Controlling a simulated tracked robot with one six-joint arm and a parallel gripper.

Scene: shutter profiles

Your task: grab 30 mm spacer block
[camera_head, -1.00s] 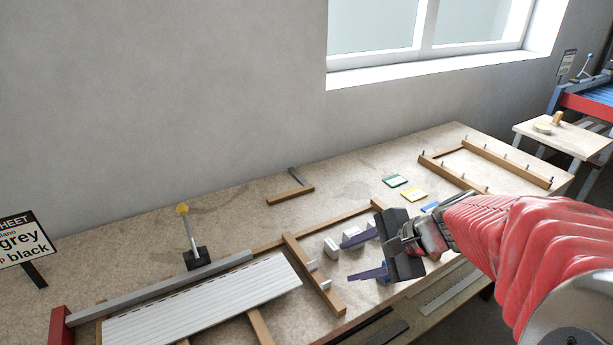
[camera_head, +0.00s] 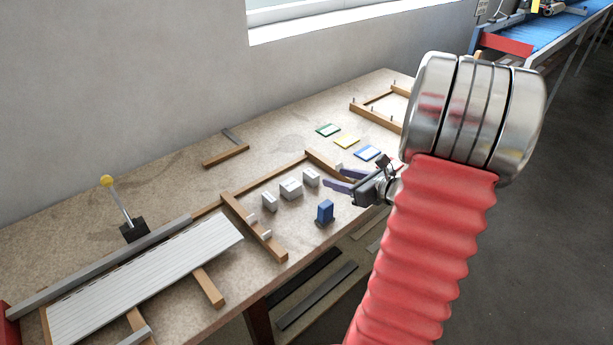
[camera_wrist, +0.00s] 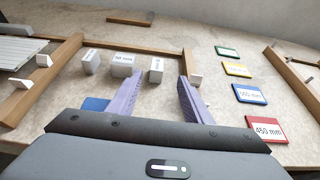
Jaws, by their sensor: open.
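Three small white blocks stand in a row on the bench: left (camera_head: 269,201), middle (camera_head: 291,188) and right (camera_head: 311,177). In the wrist view they are left (camera_wrist: 91,63), middle (camera_wrist: 123,64) and right (camera_wrist: 156,69); the middle one is widest. Their print is too small to read surely, so I cannot tell which is 30 mm. My gripper (camera_head: 334,177) is open and empty, its purple fingers pointing toward the row. In the wrist view, the right block shows between and beyond the fingertips (camera_wrist: 161,78). A blue block (camera_head: 325,211) stands nearer; in the wrist view the gripper partly hides it.
Wooden rails with white pegs (camera_head: 254,226) flank the blocks. Green (camera_head: 328,130), yellow (camera_head: 347,141) and blue (camera_head: 368,153) cards lie behind; a red card (camera_wrist: 267,129) reads 450 mm. A slatted white panel (camera_head: 150,280) lies left. The bench's front edge is close.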

